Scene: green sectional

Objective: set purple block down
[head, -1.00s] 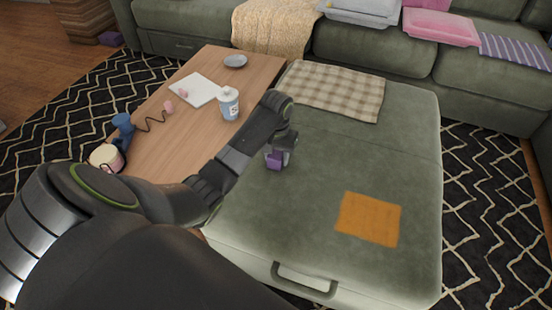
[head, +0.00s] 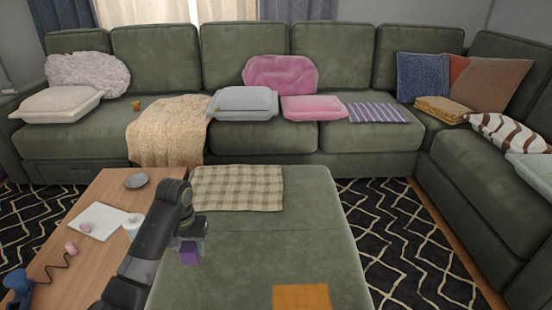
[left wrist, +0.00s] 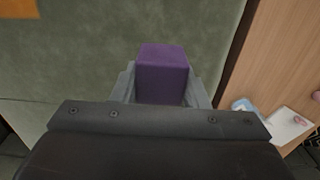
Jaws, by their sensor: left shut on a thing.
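The purple block (head: 190,252) is held in my left gripper (head: 190,238), over the left part of the green ottoman (head: 285,230). In the left wrist view the purple block (left wrist: 162,72) sits between the two grey fingers of the left gripper (left wrist: 162,88), with the green ottoman surface beyond it. I cannot tell whether the block touches the ottoman. My right gripper is not in view.
An orange cloth (head: 302,297) lies on the ottoman's near side and a checkered cloth (head: 238,188) on its far end. The ottoman's middle is clear.

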